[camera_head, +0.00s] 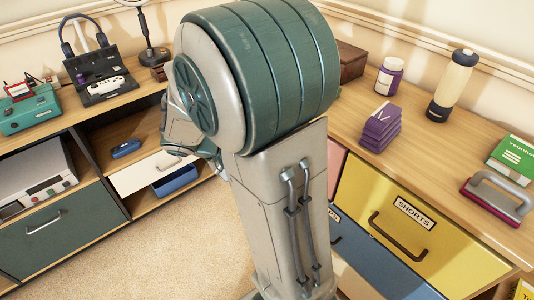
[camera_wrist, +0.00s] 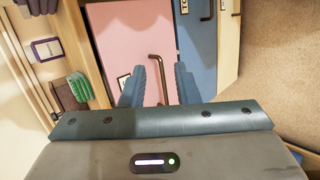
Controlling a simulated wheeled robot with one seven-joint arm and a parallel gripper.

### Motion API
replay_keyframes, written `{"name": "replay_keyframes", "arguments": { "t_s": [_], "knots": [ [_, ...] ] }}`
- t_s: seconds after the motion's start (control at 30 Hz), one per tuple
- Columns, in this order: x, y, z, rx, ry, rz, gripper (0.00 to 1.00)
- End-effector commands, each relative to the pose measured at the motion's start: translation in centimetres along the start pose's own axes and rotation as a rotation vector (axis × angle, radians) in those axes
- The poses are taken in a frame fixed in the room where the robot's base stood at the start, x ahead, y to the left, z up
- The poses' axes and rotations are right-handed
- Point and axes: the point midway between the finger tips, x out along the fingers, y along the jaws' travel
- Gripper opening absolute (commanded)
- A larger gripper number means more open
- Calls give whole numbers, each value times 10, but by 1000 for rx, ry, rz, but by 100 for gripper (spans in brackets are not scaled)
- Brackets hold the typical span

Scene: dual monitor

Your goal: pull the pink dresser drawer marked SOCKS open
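In the wrist view the pink drawer front (camera_wrist: 118,45) fills the upper middle, with a dark bar handle (camera_wrist: 156,60) at its right side. A white label (camera_wrist: 124,79) on it is mostly hidden by a finger, so its word cannot be read. My gripper (camera_wrist: 159,88) is open, its two teal fingers apart and pointing at the pink front. The handle shows between the fingers; I cannot tell whether it touches either. In the head view only a pink sliver (camera_head: 335,165) shows beside my arm, which hides the gripper there.
A blue drawer (camera_wrist: 197,50) adjoins the pink one. A yellow drawer (camera_head: 410,215) marked SHORTS is at right in the head view. The wooden top (camera_head: 415,135) holds purple boxes (camera_head: 380,130), a jar (camera_head: 389,77) and a bottle (camera_head: 453,85). Carpet (camera_head: 190,240) lies clear at left.

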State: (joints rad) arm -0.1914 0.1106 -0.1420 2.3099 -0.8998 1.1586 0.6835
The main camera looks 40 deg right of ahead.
Motion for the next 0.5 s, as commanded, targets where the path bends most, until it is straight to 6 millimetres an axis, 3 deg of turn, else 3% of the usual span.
{"name": "replay_keyframes", "arguments": {
  "t_s": [0.03, 0.2, 0.4, 0.5],
  "knots": [
    [26, -21, -14, -10, 3, 72, 28],
    [64, -43, -59, -12, 64, 304, 28],
    [85, -63, -98, -14, 155, 476, 28],
    [87, -67, -107, -14, 184, 516, 28]
  ]
}}
